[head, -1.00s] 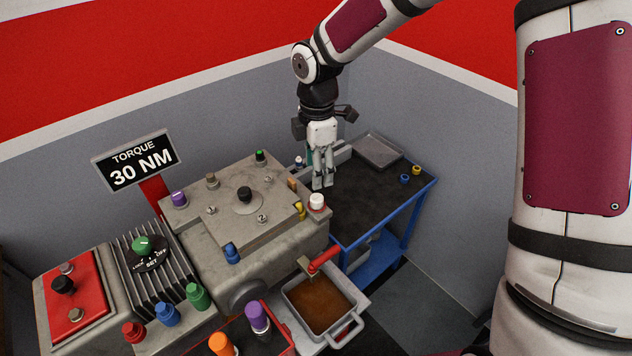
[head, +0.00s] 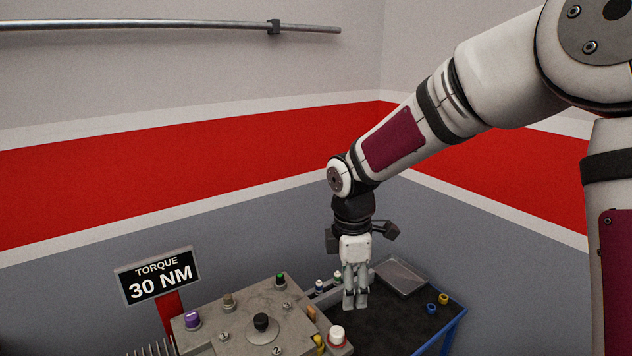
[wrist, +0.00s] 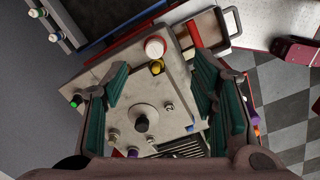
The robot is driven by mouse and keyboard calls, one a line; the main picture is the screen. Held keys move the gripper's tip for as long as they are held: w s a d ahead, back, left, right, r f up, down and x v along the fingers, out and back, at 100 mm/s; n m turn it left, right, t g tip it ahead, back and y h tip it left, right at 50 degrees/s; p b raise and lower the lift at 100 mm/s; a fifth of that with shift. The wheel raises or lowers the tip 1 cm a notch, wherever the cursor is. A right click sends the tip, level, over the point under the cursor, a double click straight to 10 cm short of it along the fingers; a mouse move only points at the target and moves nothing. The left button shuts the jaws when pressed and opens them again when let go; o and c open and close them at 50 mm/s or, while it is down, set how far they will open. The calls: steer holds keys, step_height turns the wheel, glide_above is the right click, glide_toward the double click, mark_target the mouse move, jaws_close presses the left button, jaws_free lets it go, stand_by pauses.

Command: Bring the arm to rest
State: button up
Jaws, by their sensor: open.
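My gripper (head: 355,302) hangs from the bent arm, fingers pointing down, above the gap between the grey machine block and the dark-topped cart. In the wrist view its two teal-padded fingers (wrist: 160,100) are spread apart with nothing held between them. Below and between them shows the grey machine block (wrist: 115,95) with a black knob (wrist: 141,124) on a round plate. A white-topped knob (wrist: 155,47) and a yellow one (wrist: 157,67) lie beyond the fingertips. My gripper touches nothing that I can see.
The blue cart (head: 456,321) carries a grey tray (head: 402,277), a blue ring (head: 430,308) and a yellow ring (head: 443,298). A torque sign (head: 158,275) stands behind the block. A rail (head: 150,26) runs along the wall. The space above the block is clear.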

steer(key=s+d+r+m+t+h, duration=0.1)
steer(key=s+d+r+m, duration=0.3)
steer(key=s+r+m, duration=0.15)
steer(key=s+d+r+m+t, duration=0.2)
steer(key=s+d+r+m, duration=0.25)
steer(key=s+r, duration=0.2)
steer(key=s+d+r+m+t+y, duration=0.1)
steer(key=s+d+r+m+t, duration=0.1)
steer(key=s+m, duration=0.7)
step_height(320, 180, up, 2)
steer(key=s+d, duration=0.1)
steer(key=s, duration=0.1)
steer(key=shift+s, duration=0.3)
steer(key=shift+w, duration=0.1)
